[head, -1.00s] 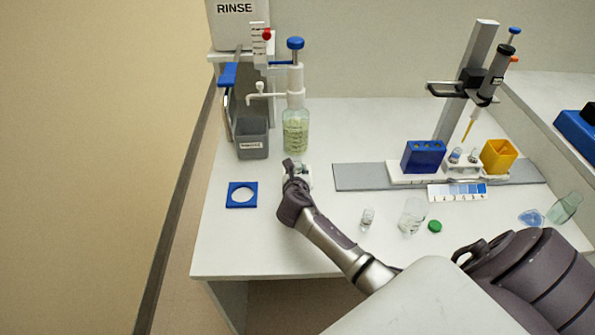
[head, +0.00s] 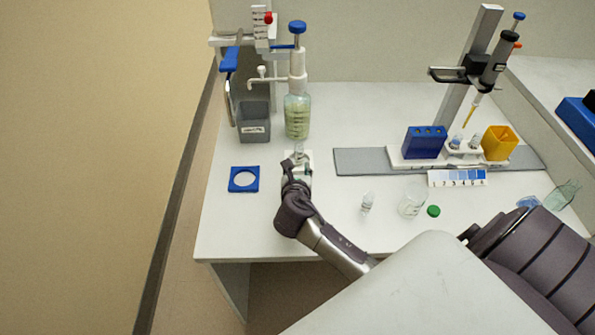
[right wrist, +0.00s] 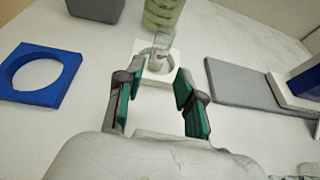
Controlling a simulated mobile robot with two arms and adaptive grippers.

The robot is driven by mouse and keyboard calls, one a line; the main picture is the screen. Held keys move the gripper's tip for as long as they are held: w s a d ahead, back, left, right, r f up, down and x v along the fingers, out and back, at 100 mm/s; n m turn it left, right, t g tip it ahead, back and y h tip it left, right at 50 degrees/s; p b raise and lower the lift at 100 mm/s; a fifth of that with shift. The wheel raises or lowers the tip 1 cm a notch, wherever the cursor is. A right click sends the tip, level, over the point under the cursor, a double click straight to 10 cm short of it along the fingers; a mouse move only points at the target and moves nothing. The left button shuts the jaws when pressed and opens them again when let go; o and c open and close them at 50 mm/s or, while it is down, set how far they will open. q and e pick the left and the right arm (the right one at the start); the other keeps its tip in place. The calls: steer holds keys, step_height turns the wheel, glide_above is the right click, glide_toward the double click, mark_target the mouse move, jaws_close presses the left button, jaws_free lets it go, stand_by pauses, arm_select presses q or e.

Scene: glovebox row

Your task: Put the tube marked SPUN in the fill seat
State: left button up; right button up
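A clear tube (head: 298,149) stands upright in the white fill seat (head: 307,157) in front of the dispenser bottle. The right wrist view shows the tube (right wrist: 161,45) in the round hole of the seat (right wrist: 153,78). I cannot read a mark on it. My right gripper (head: 295,167) is just in front of the seat. In the right wrist view its fingers (right wrist: 160,69) are open, apart from the tube, with nothing between the pads. Another small tube (head: 367,203) stands on the bench, its mark unreadable. My left gripper is not in view.
The dispenser bottle (head: 297,116) stands behind the seat, with a grey bin (head: 254,122) left of it. A blue square ring (head: 244,179) lies left of my gripper. A beaker (head: 411,201), a green cap (head: 434,211) and a rack with tubes (head: 465,152) are to the right.

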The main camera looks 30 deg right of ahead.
steer(key=shift+v, duration=1.3)
